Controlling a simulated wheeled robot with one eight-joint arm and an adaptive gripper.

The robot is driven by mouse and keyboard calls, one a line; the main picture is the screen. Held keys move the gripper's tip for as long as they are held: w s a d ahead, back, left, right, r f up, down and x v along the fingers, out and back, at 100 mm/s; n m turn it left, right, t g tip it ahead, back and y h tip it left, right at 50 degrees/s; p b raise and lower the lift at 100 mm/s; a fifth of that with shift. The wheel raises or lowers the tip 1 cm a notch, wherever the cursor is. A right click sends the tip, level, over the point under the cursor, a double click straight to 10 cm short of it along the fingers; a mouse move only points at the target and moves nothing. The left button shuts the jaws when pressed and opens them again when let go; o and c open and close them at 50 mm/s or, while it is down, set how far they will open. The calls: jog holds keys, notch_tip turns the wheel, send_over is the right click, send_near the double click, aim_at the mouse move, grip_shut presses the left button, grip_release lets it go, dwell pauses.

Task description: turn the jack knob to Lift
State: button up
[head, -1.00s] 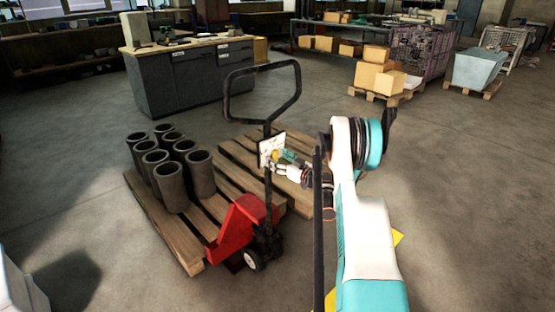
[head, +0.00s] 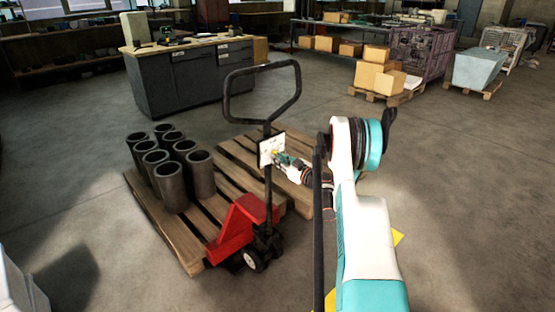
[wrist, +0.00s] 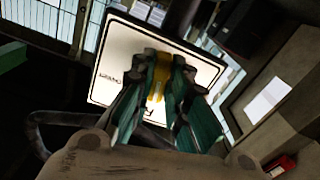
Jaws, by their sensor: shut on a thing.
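The jack knob is a yellow piece (wrist: 158,80) at the middle of a white plate (wrist: 112,68) with a black border, seen in the wrist view. My gripper (wrist: 163,72) has its green and dark fingers closed on the knob from both sides, hiding much of it. Small dark lettering shows on the plate's left part and near its lower edge; I cannot read it surely. In the head view the plate (head: 266,151) sits on the upright of the red pallet jack (head: 240,222), below its black loop handle (head: 227,94). My gripper (head: 281,159) reaches it from the right.
The jack stands at a wooden pallet (head: 165,232) bearing several dark cylinders (head: 201,176). Another pallet (head: 236,152) lies behind the jack. A grey workbench (head: 190,82) stands farther back. Floor to the right is open.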

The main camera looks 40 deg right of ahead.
jog(key=n, duration=0.6)
jog(key=shift+a+n, duration=0.1)
jog(key=shift+n, duration=0.3)
jog(key=o, duration=1.5)
jog(key=shift+o, duration=0.2)
jog(key=s, duration=0.7)
jog(key=shift+d, duration=0.25)
